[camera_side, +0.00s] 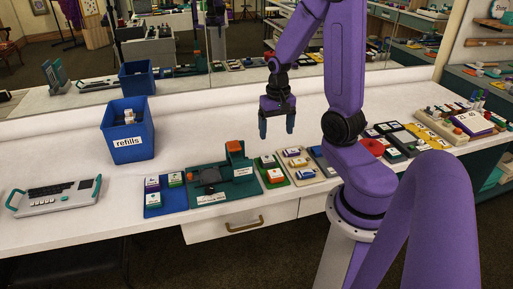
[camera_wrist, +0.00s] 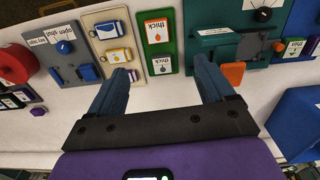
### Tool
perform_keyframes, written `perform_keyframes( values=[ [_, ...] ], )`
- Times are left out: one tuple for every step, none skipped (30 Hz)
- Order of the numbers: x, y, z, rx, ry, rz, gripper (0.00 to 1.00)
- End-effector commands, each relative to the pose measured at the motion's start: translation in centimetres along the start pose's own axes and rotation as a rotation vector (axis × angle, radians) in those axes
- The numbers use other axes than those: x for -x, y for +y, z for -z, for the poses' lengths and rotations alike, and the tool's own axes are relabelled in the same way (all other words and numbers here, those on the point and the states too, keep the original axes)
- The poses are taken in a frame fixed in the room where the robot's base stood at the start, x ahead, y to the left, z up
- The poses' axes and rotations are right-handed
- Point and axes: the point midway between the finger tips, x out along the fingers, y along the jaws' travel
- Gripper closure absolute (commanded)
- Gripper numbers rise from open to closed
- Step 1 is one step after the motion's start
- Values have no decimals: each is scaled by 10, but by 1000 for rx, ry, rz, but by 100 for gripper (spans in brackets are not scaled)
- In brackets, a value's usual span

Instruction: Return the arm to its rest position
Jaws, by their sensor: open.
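My purple arm holds my gripper (camera_side: 277,122) above the back part of the white counter (camera_side: 70,160), clear of everything. Its two blue fingers point down and stand apart, with nothing between them.
A blue "refills" bin (camera_side: 130,141) stands left, white items inside. A mirror lines the back.

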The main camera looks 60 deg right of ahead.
Motion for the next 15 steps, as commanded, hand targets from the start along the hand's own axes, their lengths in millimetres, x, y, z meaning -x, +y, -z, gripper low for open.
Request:
perform_keyframes(
  values=[
    [2, -7, -4, 44, 1, 1, 18],
    [4, -12, -6, 75, 2, 1, 18],
    [6, -19, -10, 122, 4, 2, 18],
    [8, -25, -14, 163, 5, 2, 18],
    [10, -31, -18, 206, 5, 3, 18],
    [12, -39, -24, 263, 6, 3, 18],
    [14, -45, -29, 307, 7, 4, 18],
    [16, -50, -34, 352, 8, 4, 18],
    [19, -57, -41, 409, 8, 5, 18],
    [21, -62, -47, 452, 9, 5, 18],
    [22, -67, -53, 497, 10, 6, 18],
    [25, -72, -60, 555, 10, 7, 18],
    [27, -76, -67, 598, 10, 7, 18],
    [29, -80, -73, 641, 11, 8, 18],
    [31, -85, -81, 699, 12, 9, 18]
  ],
)
